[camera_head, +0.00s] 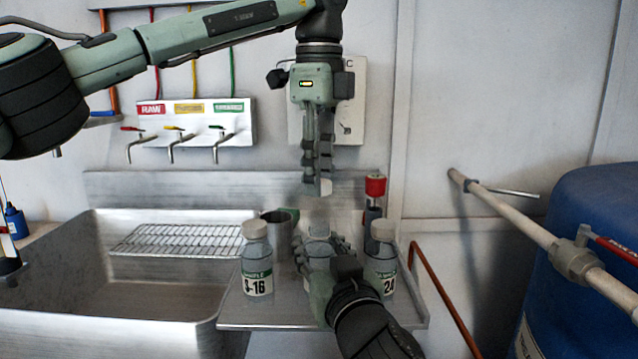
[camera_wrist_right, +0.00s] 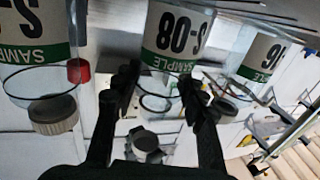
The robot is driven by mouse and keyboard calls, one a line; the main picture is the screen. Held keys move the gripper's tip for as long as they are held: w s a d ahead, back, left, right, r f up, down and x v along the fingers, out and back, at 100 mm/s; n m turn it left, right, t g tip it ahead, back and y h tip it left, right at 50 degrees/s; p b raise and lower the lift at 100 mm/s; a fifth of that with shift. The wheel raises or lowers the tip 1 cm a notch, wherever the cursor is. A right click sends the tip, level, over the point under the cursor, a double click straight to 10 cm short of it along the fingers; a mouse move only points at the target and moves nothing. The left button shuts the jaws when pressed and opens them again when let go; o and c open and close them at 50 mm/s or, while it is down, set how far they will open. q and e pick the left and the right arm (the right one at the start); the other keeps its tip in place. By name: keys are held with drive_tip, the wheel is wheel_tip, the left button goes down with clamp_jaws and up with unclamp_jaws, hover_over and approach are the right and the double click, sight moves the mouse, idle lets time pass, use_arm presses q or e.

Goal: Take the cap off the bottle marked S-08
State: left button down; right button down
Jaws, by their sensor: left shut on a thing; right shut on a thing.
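The bottle marked S-08 (camera_wrist_right: 175,45) shows upside down in the right wrist view between the fingers of my right gripper (camera_wrist_right: 165,95). In the head view this middle bottle (camera_head: 318,232) stands on the metal side shelf, partly hidden by my right gripper (camera_head: 322,252), which is shut on it. Its neck shows no cap. My left gripper (camera_head: 318,180) points down above the bottle, shut on a small whitish cap (camera_head: 325,188). A clear gap separates this cap from the bottle's mouth.
Capped bottle S-16 (camera_head: 257,262) stands left of the middle bottle, and another capped bottle (camera_head: 383,258) stands close on the right. A grey cup (camera_head: 277,232) and a red-topped object (camera_head: 375,186) are behind. A sink (camera_head: 150,305) lies left; a blue drum (camera_head: 590,260) is right.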

drive_tip(key=c, duration=0.8)
unclamp_jaws()
drive_tip(key=shift+s, duration=0.1)
